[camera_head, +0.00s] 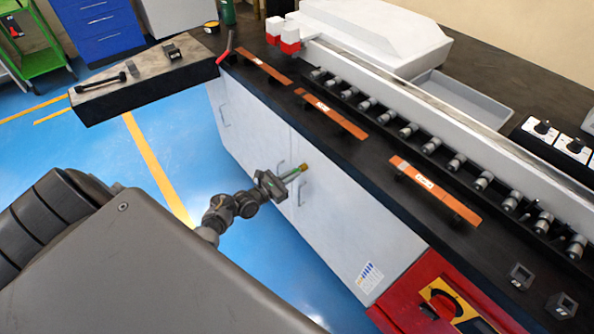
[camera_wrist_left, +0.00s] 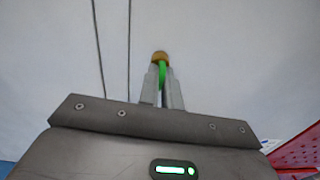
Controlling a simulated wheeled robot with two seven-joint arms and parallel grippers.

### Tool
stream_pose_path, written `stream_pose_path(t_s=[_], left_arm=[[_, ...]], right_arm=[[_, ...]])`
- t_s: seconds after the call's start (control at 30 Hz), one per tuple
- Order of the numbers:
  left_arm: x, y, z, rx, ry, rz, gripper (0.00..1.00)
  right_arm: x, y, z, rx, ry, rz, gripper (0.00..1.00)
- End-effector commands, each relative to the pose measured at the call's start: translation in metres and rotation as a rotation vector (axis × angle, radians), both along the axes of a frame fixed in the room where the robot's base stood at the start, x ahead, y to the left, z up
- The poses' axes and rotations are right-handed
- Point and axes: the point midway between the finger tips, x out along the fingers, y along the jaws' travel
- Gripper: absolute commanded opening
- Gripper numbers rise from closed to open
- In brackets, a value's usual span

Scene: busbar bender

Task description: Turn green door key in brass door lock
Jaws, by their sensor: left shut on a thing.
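The brass door lock (camera_head: 303,168) is on the white cabinet door below the black worktop. It also shows at the top of the fingers in the left wrist view (camera_wrist_left: 160,56). The green door key (camera_wrist_left: 162,73) is between the fingers of my left gripper (camera_head: 291,176), its far end at the brass lock. My left gripper is shut on the key. How deep the key sits in the lock and its turn angle are hard to tell. My right gripper is not in view.
Door handles (camera_head: 281,167) stick out beside the lock. The white cabinet (camera_head: 345,215) carries a black worktop with copper bars (camera_head: 330,114) and a row of rollers. A red panel (camera_head: 420,295) stands at the right. Blue floor is open at the left.

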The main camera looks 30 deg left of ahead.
Motion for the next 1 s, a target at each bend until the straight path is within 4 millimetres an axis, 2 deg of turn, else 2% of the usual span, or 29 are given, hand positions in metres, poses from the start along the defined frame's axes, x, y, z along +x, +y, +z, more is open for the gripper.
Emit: stream_pose_path(t_s=[0.07, 0.2, 0.23, 0.4, 0.77, 1.0], left_arm=[[0.000, 0.000, 0.002, -0.021, 0.006, 0.001, 0.00], [0.001, 0.001, 0.006, -0.199, 0.058, 0.003, 0.00], [0.000, 0.000, 0.000, -0.184, 0.055, 0.001, 0.10], [0.000, 0.000, 0.000, -0.178, 0.053, 0.000, 0.31], [-0.006, 0.002, 0.000, -0.176, 0.055, 0.001, 0.31], [-0.048, 0.014, 0.000, -0.175, 0.056, 0.001, 0.31]], right_arm=[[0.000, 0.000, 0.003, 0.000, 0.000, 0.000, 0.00], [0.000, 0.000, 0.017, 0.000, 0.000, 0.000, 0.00], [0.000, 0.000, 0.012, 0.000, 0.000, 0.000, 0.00], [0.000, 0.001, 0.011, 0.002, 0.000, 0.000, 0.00], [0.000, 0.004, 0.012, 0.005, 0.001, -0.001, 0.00], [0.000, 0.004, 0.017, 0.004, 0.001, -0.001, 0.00]])
